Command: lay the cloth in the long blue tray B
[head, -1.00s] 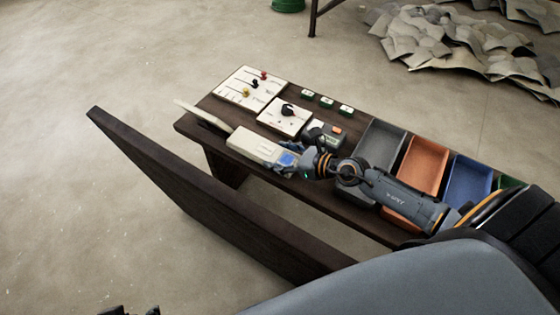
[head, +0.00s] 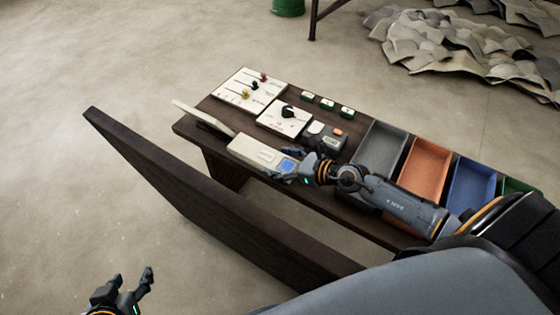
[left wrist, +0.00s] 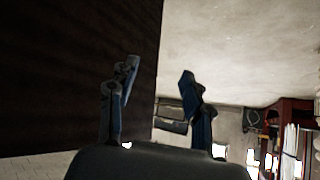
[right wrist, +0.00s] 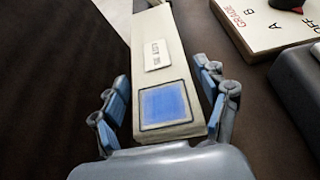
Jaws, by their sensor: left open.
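No cloth can be made out in these views. A long blue tray (head: 470,187) sits in the row of trays at the right end of the bench; my right arm partly covers this row. No letter on it is legible. My left gripper (head: 131,277) is open and empty at the bottom left of the head view, clear of the bench. My right gripper (head: 281,168) is over a beige device with a blue screen (head: 255,151). In the right wrist view its spread fingers (right wrist: 162,75) stand on either side of the device (right wrist: 165,103).
A grey tray (head: 381,145), an orange tray (head: 426,170) and a green tray (head: 518,187) flank the blue one. Panels with knobs (head: 250,88) and a grey device (head: 327,138) occupy the bench's left part. A dark upright board (head: 180,180) runs along its near side.

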